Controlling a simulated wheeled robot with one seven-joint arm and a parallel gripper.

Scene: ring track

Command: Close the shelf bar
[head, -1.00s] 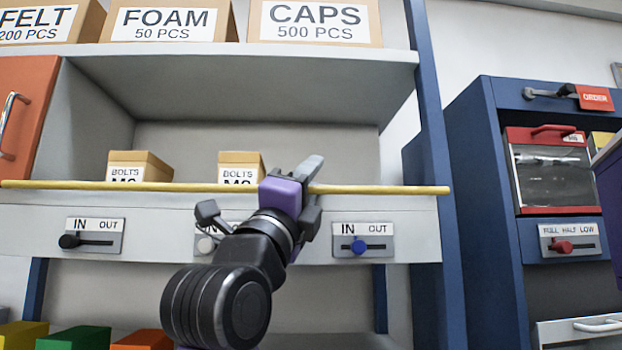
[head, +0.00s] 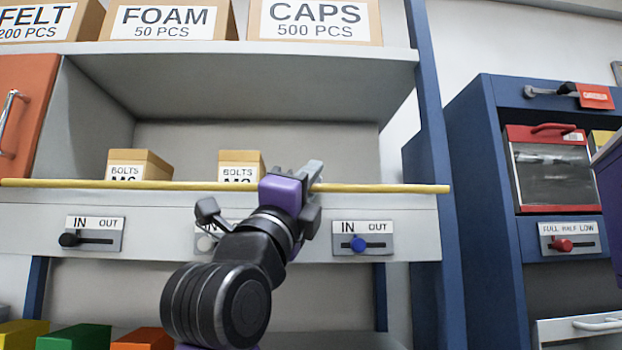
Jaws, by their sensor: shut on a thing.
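The shelf bar (head: 385,188) is a long yellow rod. It lies level across the front of the open shelf, just above the grey front board (head: 400,212). Its left end leaves the picture and its right end shows past the blue post. My gripper (head: 310,178) is shut on the bar, right of its middle. The purple gripper body hides a short stretch of the bar and part of its fingers are hidden too.
Two bolt boxes (head: 152,163) (head: 238,163) stand on the shelf behind the bar. Slider plates with a black (head: 70,239), a white and a blue knob (head: 358,244) sit below. A blue cabinet (head: 480,180) stands at right. Labelled cartons (head: 315,22) stand above.

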